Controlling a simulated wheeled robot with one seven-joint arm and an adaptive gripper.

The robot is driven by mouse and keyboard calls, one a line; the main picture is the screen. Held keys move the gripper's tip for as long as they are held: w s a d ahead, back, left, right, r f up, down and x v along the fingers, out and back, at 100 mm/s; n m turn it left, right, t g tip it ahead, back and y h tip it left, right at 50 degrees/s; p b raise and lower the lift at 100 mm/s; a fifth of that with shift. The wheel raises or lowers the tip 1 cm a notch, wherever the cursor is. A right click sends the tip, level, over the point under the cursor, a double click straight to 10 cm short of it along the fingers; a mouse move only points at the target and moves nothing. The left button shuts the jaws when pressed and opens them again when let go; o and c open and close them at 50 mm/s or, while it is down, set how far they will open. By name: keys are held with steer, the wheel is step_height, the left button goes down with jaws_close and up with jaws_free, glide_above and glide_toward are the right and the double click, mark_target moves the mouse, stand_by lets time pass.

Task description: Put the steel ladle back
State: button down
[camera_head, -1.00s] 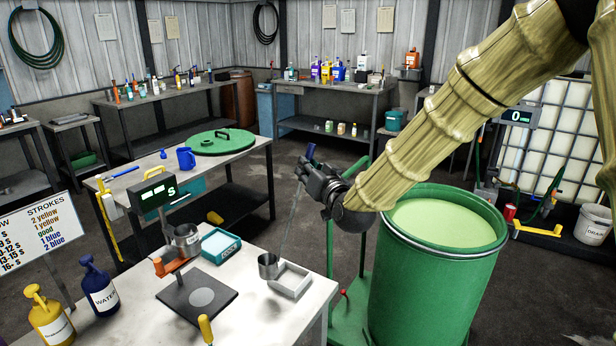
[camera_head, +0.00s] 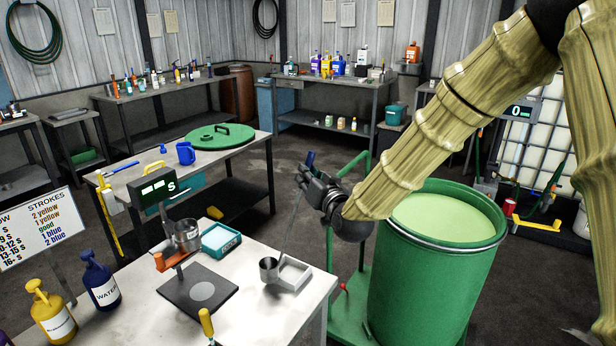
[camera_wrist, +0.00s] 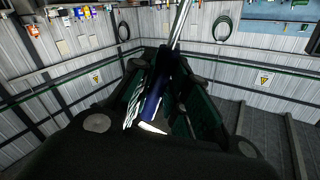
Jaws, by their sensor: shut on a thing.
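My gripper (camera_head: 318,186) is shut on the blue handle (camera_head: 310,158) of the steel ladle, above the right end of the white front table. In the wrist view the blue grip (camera_wrist: 153,102) lies between the dark fingers, and a bright steel rod (camera_wrist: 180,25) runs on from it. The ladle's steel cup (camera_head: 268,270) is low over the table, at the left side of a small pale grey tray-like holder (camera_head: 296,276). I cannot tell whether the cup touches the table or the holder.
A green drum (camera_head: 430,275) of pale green liquid stands right of the table, under my arm. A scale with a dark plate (camera_head: 180,300), a teal-edged box (camera_head: 222,240) and pump bottles (camera_head: 100,283) are on the table. A green lid (camera_head: 205,140) lies on the bench behind.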

steer(key=c, duration=1.4)
jaws_free()
steer(key=shift+r, duration=0.1)
steer(key=b+v, duration=0.2)
steer(key=v, duration=1)
steer(key=s+d+f+g+h, duration=0.1)
steer(key=s+d+f+g, duration=0.2)
steer(key=f, duration=0.8)
steer(key=s+f+g+h, duration=0.15)
steer(key=s+f, duration=0.35)
steer(key=f, duration=0.6)
steer(key=s+d+f+g+h, duration=0.15)
steer(key=s+f+g, duration=0.25)
steer(key=f, duration=0.8)
steer(key=s+d+f+g, duration=0.2)
steer(key=s+f, duration=0.5)
steer(key=s, duration=0.3)
steer(key=s+d+f+g+h, duration=0.1)
steer(key=s+d+f+g, duration=0.2)
steer(key=s+f, duration=0.4)
steer(key=s+d+f+g+h, duration=0.1)
steer(key=s+d+f+g, duration=0.2)
steer(key=s+f, duration=0.4)
steer(key=shift+s+d+g, duration=0.1)
steer(key=shift+s+g, duration=0.05)
steer(key=shift+s, duration=1.4)
steer(key=shift+s+d+g, duration=0.1)
steer(key=shift+s+d, duration=0.05)
steer(key=shift+s, duration=1.4)
